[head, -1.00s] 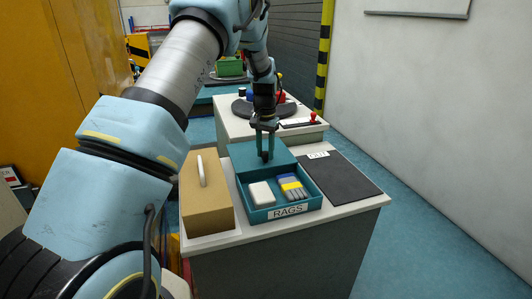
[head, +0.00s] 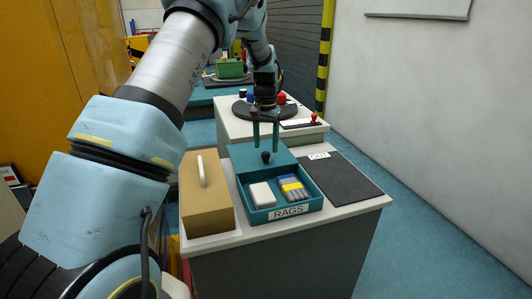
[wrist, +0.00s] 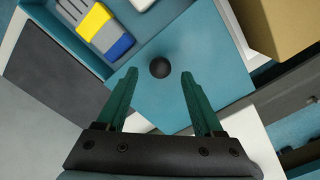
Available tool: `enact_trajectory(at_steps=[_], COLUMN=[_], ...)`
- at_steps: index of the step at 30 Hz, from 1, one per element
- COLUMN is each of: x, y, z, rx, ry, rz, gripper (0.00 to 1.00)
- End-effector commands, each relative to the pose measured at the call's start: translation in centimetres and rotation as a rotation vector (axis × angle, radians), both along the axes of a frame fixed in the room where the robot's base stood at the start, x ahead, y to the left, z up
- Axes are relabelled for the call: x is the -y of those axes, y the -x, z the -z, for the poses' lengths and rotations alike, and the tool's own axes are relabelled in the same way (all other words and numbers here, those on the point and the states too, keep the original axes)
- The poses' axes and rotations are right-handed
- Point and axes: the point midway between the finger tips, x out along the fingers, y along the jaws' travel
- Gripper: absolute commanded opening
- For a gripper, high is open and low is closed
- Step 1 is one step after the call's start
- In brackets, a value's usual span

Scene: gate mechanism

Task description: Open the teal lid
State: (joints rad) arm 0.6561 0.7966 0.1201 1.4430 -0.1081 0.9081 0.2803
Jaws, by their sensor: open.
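The teal lid (head: 255,153) is a flat panel with a dark round knob (head: 266,157) and lies over the rear part of the teal box marked RAGS (head: 258,216). The front of the box is uncovered. In the wrist view the lid (wrist: 205,75) and knob (wrist: 160,67) show beyond my fingertips. My gripper (head: 265,147) is open and empty, its two green fingers pointing down just above the knob. It also shows in the wrist view (wrist: 159,74), with the knob between the finger lines and no finger touching it.
Inside the box are a white block (head: 262,195) and grey-yellow-blue gloves (head: 292,187). A tan box with a white handle (head: 207,205) stands close at left. A flat dark mat (head: 345,178) lies at right. A counter with a red-knobbed lever (head: 314,118) stands behind.

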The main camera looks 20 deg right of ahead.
Motion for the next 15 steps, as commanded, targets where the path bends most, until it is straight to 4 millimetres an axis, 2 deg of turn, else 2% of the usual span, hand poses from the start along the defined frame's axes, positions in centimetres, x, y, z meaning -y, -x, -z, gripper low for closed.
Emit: enact_trajectory(at_steps=[3,9,15], x=[0.1,0.1,0.0], y=[-0.1,-0.1,0.0], z=[-2.4,-5.8,-7.3], rx=[0.004,0.003,0.001], ry=[0.004,0.003,0.001], rz=[-0.001,0.0,0.0], gripper=[0.69,0.69,0.69])
